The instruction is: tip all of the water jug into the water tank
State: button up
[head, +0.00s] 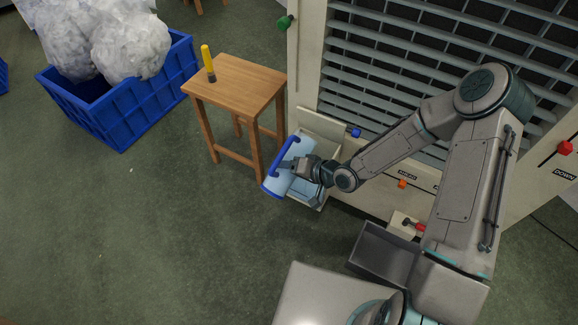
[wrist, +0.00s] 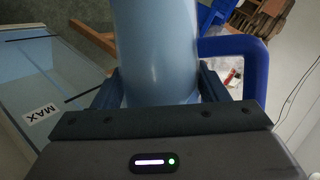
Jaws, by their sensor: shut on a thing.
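The water jug is a pale blue cylinder (head: 280,181) with a dark blue handle. It looks tilted in the head view, beside and partly over the tank's left side. My gripper (head: 296,166) is shut around its body; in the wrist view the jug (wrist: 155,45) fills the space between the fingers (wrist: 160,92), with the handle on the right. The water tank (head: 320,128) is an open pale box at the machine's foot, partly hidden by my wrist. Its wall with a MAX label shows in the wrist view (wrist: 25,85). The jug's mouth and any pouring stream are not clearly visible.
A wooden stool (head: 240,82) with a yellow-handled tool (head: 208,62) stands left of the tank. A blue crate (head: 125,110) with clear plastic bags is farther left. The slatted machine (head: 400,60) rises behind. A grey open tray (head: 383,252) sits lower right. The floor at left is clear.

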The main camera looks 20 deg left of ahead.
aim_at(289, 159)
jog(key=shift+s+r+m+y+p, duration=0.1)
jog(key=shift+r+m+y+p, duration=0.25)
jog(key=shift+r+p, duration=0.8)
jog(key=shift+r+m+g+p, duration=0.3)
jog(key=shift+g+p, duration=0.2)
jog(key=shift+p, duration=0.75)
jog(key=shift+r+m+g+y+p, duration=0.45)
jog(key=shift+r+g+p, duration=0.1)
jog(key=shift+p, duration=0.15)
jog(key=shift+r, duration=0.35)
jog(key=shift+a+f+b, duration=0.1)
jog(key=shift+b, duration=0.55)
jog(key=shift+m+b, duration=0.3)
jog(key=shift+b, duration=0.25)
jog(key=shift+r+g+b, duration=0.25)
jog(key=shift+r+b, duration=0.05)
jog(key=shift+b, duration=0.85)
